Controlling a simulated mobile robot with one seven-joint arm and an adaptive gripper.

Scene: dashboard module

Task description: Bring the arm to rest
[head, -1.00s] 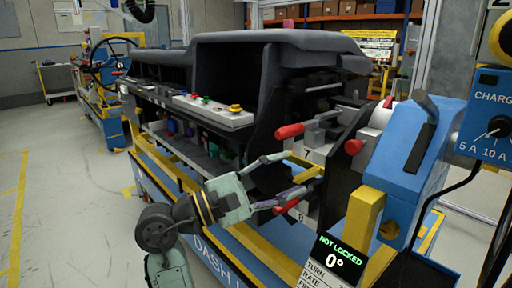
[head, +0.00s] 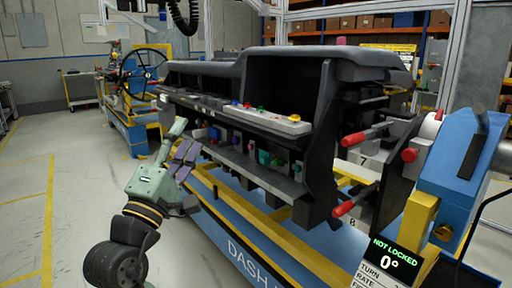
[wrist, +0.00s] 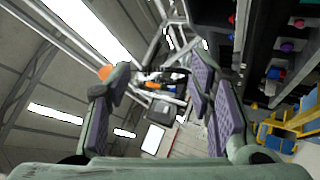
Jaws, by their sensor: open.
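My gripper (head: 184,138) is open and empty in the head view. It is raised in front of the left part of the dashboard module, with its fingers pointing up. In the wrist view the fingers of my gripper (wrist: 158,85) stand apart, with nothing held between them. The dark dashboard module (head: 222,76) sits on a blue and yellow stand to the right of my gripper. I cannot tell the exact gap between my fingers and its shelf.
Two levers with red handles, an upper one (head: 353,139) and a lower one (head: 343,208), stick out at the module's right end. A display (head: 392,252) reads "NOT LOCKED 0°". A steering wheel (head: 142,66) stands behind left. The floor (head: 75,190) at left is clear.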

